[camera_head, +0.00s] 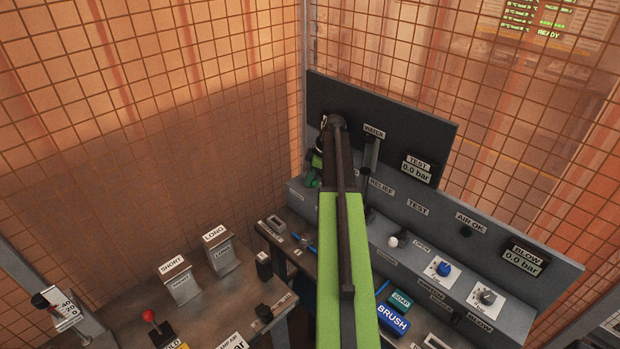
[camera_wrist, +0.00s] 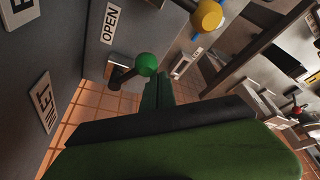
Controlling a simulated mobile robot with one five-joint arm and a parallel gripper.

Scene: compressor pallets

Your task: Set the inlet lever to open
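The inlet lever shows in the wrist view as a dark stem with a green ball knob (camera_wrist: 146,64), sticking out from a grey panel. An OPEN label (camera_wrist: 110,22) is on the panel above it, and an INLET label (camera_wrist: 42,103) is at the left. My gripper (camera_wrist: 158,88) has its dark green fingers side by side with no visible gap and nothing between them. The fingertips are just beside and below the knob in the picture; I cannot tell if they touch it. In the head view my arm hides most of the lever area.
A yellow knob (camera_wrist: 207,14) is close by at the upper right in the wrist view. In the head view, the console with a blue knob (camera_head: 444,269) is at the right. A red-knobbed lever (camera_head: 149,316) is at lower left. Mesh walls (camera_head: 150,120) enclose the corner.

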